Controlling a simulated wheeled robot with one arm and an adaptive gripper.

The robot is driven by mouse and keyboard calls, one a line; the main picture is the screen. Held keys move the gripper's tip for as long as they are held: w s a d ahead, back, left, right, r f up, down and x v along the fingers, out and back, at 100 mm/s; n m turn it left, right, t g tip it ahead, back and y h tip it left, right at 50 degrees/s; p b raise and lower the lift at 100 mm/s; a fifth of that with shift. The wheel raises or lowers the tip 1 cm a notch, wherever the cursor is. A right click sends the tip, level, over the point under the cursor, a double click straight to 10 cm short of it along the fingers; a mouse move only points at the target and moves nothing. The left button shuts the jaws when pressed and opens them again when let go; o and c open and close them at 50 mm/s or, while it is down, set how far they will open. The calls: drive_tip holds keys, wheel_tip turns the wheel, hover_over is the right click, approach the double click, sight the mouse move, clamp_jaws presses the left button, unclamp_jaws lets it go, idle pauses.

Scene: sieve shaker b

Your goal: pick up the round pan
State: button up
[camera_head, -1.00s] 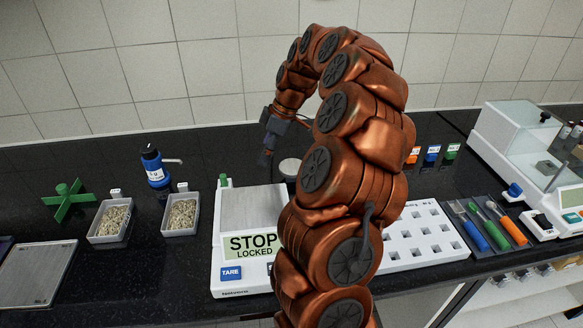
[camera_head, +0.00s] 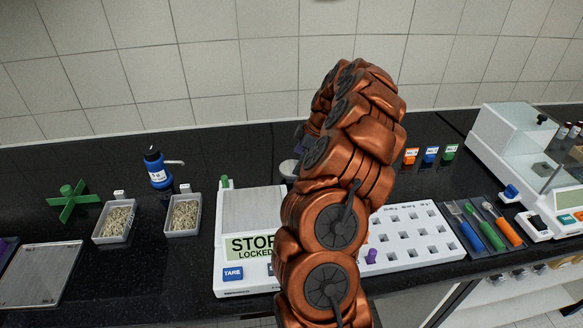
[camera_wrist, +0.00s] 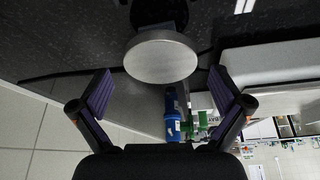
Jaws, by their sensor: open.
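The round pan (camera_wrist: 162,58) is a pale metallic disc in the wrist view, ahead of my gripper and between the lines of its two fingers. A dark round piece shows behind it. In the head view the pan (camera_head: 288,168) stands on the black counter behind the scale, partly hidden by my arm. My gripper (camera_wrist: 160,74) is open and empty, with purple pads on either side. The pan looks apart from both pads. In the head view my arm hides most of the gripper.
A white scale (camera_head: 250,210) marked STOP LOCKED stands in front of the pan. A white holed block (camera_head: 410,235) is to its right. A blue bottle (camera_head: 157,170) and gravel trays (camera_head: 183,215) are to the left. A tiled wall (camera_head: 230,60) rises behind.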

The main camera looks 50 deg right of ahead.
sight(294, 167)
drive_tip(key=shift+p+x, duration=0.8)
drive_tip(key=shift+x, duration=1.05)
drive_tip(key=c, duration=1)
